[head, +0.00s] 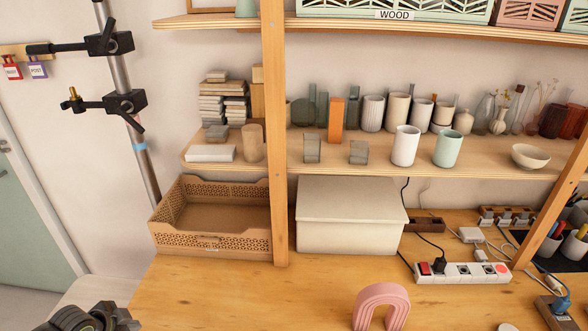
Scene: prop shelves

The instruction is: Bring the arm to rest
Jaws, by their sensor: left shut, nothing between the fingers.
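My left gripper (98,317) shows as dark parts at the bottom left corner of the head view, cut off by the lower edge. It is shut and empty, in front of the pale surface (88,292) left of the wooden table (215,295). It is apart from the objects on the table and shelf. Most of the left arm is out of the picture. My right gripper and arm do not show.
On the table stand an empty patterned tray (212,243), a lidded cream box (350,238), a pink arch (381,298) and a power strip (464,273). Cups and blocks fill the shelf (300,165). A wooden post (274,130) rises between. The table's front left is clear.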

